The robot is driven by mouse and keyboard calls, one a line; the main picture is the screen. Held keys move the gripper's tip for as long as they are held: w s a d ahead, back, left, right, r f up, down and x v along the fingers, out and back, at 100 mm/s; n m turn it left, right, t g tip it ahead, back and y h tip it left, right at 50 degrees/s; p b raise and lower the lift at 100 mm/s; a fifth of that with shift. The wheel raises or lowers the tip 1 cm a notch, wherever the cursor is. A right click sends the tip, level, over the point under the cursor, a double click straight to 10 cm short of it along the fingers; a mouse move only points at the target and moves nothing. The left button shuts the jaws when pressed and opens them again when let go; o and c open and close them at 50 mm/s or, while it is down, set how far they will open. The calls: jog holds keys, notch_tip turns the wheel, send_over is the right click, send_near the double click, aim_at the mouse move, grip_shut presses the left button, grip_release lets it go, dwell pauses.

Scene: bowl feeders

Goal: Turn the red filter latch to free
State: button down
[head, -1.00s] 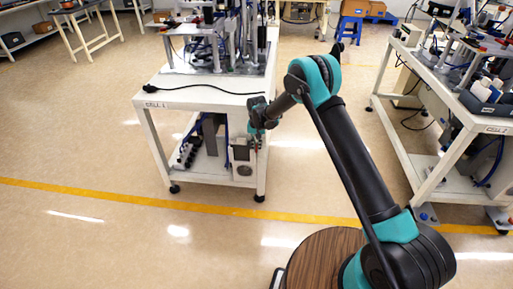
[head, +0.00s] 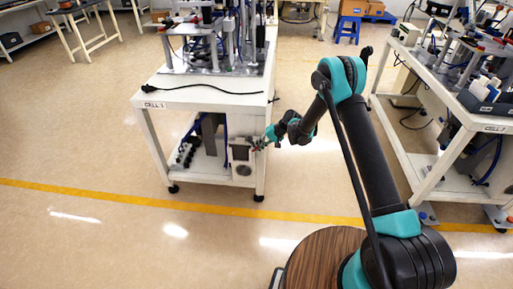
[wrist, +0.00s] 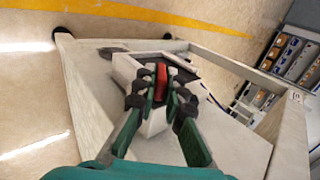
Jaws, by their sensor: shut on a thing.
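The red filter latch (wrist: 161,78) shows in the wrist view as a short red bar on the white unit (wrist: 127,68). The fingertips of my gripper (wrist: 160,98) sit one on each side of it and are shut on it. In the head view, my gripper (head: 262,144) reaches in from the right to the upper right of the white unit (head: 241,155) on the lower shelf of the CELL 1 table. The latch is too small and too covered there to make out its angle.
The CELL 1 table (head: 195,97) has a leg (head: 262,178) close to my gripper and a top above it. Black parts (head: 186,153) stand on the lower shelf to the left. Another white table (head: 455,130) stands at the right. The floor in front is clear.

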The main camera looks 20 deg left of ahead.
jog(key=y, duration=0.2)
jog(key=shift+w+d+f+g+y, duration=0.15)
jog(key=shift+d+f+g+y, duration=0.1)
jog(key=shift+g+y, duration=0.15)
jog(key=shift+f+g+y, duration=0.1)
jog(key=shift+g+y, duration=0.3)
jog(key=shift+y, duration=1.3)
jog(key=c, duration=1.6)
grip_release()
jog(key=v, duration=1.2)
jog(key=shift+f, duration=0.2)
